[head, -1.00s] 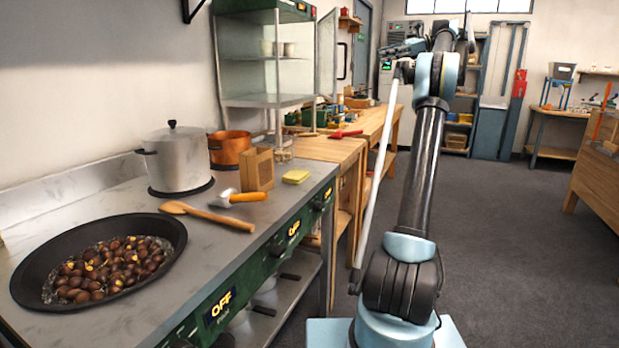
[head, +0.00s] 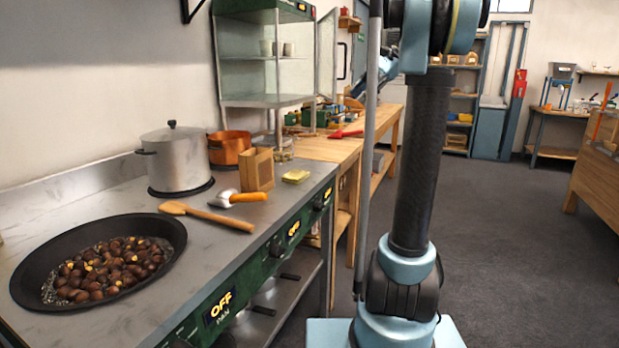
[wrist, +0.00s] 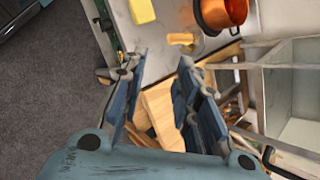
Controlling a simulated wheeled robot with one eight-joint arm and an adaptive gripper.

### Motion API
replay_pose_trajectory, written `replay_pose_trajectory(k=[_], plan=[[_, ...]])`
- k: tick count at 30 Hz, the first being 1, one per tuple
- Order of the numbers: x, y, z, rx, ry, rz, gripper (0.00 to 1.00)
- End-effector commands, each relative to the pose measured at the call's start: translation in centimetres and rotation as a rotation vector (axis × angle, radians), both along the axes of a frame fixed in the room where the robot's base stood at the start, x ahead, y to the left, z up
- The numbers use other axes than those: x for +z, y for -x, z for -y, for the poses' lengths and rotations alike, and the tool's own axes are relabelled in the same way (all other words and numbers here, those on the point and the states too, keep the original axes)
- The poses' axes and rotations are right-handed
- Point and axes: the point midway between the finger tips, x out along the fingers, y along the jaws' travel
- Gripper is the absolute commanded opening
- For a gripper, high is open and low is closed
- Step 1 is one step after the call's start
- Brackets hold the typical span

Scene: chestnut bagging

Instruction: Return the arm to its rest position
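My arm stands at the right of the counter in the head view, its lower link close to upright and its upper joint at the top edge of the picture. My gripper (wrist: 162,62) shows in the wrist view with its two blue-grey fingers spread apart and nothing between them. It hangs in the air, apart from the counter and shelf behind it.
The steel counter (head: 225,222) holds a pan (head: 30,272) of chestnuts (head: 105,270), a lidded pot (head: 178,160), a copper pot (head: 229,147), a wooden spoon (head: 205,215), a wooden box (head: 259,170) and a yellow sponge (head: 296,176). A glass-sided shelf (head: 262,101) stands behind. The floor (head: 500,250) at right is open.

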Motion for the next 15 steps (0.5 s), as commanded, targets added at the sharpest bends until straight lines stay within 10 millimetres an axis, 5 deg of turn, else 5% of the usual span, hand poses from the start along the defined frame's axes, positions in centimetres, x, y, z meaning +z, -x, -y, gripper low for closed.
replay_pose_trajectory(k=[15], plan=[[-13.1, 15.2, -1.3, 0.266, 0.306, 0.189, 0.29]])
